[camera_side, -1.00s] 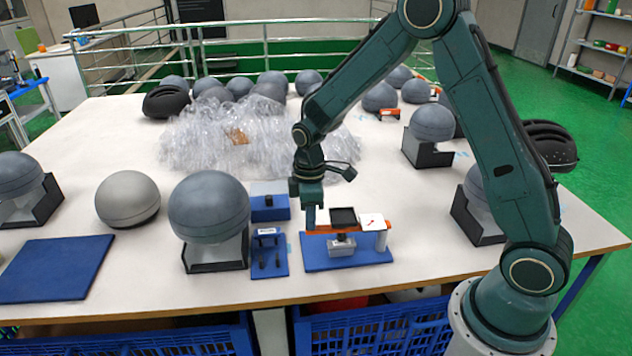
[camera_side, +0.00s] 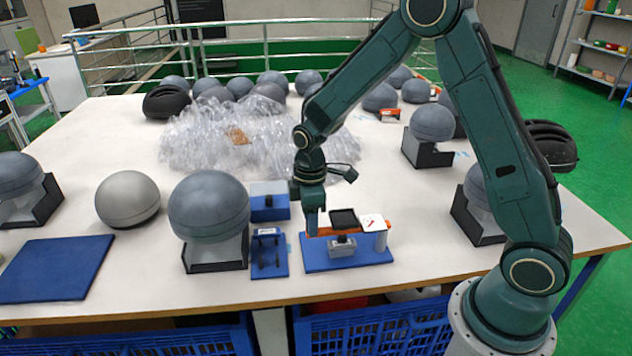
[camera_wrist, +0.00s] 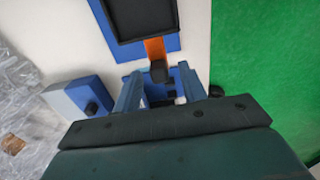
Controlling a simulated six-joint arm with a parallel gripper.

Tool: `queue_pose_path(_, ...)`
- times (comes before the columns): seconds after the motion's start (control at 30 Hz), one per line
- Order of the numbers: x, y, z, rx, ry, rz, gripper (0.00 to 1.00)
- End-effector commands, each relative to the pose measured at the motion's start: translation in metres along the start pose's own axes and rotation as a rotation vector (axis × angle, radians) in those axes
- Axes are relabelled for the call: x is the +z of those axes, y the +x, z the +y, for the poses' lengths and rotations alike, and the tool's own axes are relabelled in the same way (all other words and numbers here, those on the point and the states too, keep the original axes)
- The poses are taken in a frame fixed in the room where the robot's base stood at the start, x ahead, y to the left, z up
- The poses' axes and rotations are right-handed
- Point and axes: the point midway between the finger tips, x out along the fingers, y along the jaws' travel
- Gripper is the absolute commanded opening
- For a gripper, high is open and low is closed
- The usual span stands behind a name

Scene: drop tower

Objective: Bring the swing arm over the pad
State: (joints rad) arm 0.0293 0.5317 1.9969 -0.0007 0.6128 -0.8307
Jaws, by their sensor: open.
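The orange swing arm (camera_side: 322,232) runs across above a blue base (camera_side: 310,262), carrying a black square tray (camera_side: 343,218). Its right end meets a white post (camera_side: 382,241) topped by a white plate with a red mark. A grey block (camera_side: 342,249), seemingly the pad, sits on the base below the tray; it is not clear in the wrist view. My gripper (camera_side: 314,226) points down at the swing arm's left end. In the wrist view my gripper (camera_wrist: 160,73) is open, its blue fingers either side of a dark knob (camera_wrist: 159,70) at the orange arm's end (camera_wrist: 155,48); contact cannot be told.
A blue stand with dark prongs (camera_side: 268,257) and a blue-and-grey block (camera_side: 269,205) stand close left of the base. A large grey ball on a holder (camera_side: 209,207) is further left. Crumpled clear plastic (camera_side: 220,135) lies behind. The table's front edge is close.

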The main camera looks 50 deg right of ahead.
Motion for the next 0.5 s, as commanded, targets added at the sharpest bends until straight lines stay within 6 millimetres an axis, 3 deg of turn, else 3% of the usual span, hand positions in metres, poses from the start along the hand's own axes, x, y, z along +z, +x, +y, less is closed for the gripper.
queue_pose_path(0.27, 0.000, -0.009, 0.001, 0.002, 0.001, 0.002, 0.42)
queue_pose_path(0.5, 0.000, -0.036, 0.001, 0.003, 0.001, 0.002, 0.42)
